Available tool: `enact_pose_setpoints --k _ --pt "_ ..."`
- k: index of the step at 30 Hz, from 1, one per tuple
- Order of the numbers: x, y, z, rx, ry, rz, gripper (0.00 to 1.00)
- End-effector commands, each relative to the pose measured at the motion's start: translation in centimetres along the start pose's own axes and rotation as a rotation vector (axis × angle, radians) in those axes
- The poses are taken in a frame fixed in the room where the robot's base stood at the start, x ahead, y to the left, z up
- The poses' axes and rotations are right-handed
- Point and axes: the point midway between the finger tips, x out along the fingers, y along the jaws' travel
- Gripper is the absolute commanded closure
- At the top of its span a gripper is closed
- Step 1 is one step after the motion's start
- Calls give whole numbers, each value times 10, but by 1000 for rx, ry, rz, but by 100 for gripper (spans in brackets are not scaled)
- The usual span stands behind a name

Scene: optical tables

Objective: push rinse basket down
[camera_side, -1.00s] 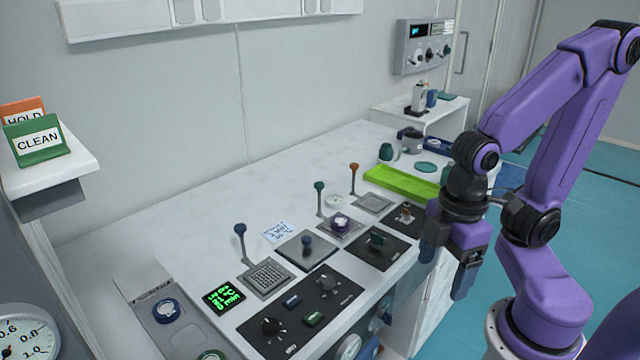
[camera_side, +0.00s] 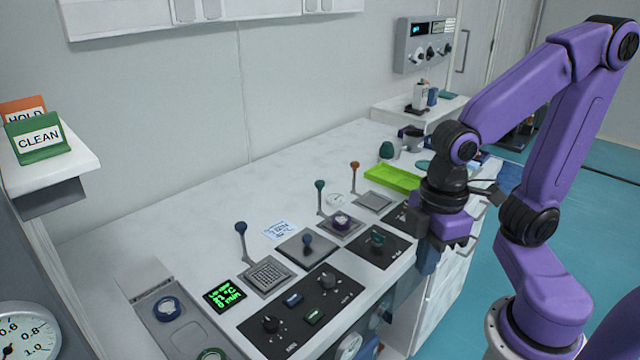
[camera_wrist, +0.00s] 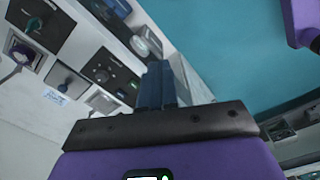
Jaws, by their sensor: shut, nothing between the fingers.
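Three lidded or grated square wells with tall knobbed handles stand along the bench; I cannot tell by any label which is the rinse basket. One handle has a blue knob (camera_side: 240,228) by a mesh grate (camera_side: 266,277). One has a green knob (camera_side: 319,185) by a square plate (camera_side: 341,223). One has an orange knob (camera_side: 354,164) by a grey plate (camera_side: 373,202). All three handles stand upright. My gripper (camera_side: 427,264) is shut and empty at the bench's front edge, right of the handles and apart from them. Its blue fingers (camera_wrist: 157,84) show in the wrist view.
Black panels with knobs (camera_side: 328,281) and a green switch (camera_side: 377,238) line the bench front. A blue-knobbed plate (camera_side: 307,240) sits among them. A lime-green tray (camera_side: 393,178) lies behind. A green display (camera_side: 224,295) is at front left. The bench's rear left is clear.

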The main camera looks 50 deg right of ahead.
Motion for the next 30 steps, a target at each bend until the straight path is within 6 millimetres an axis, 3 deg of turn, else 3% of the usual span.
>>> enact_pose_setpoints --k 6,15,24,30 --pt "-14 40 -51 82 -14 7 100" --pt "-27 113 -108 191 -35 12 100" --pt "-30 200 -141 303 -57 13 100" --pt "-27 262 -147 380 -72 10 100"
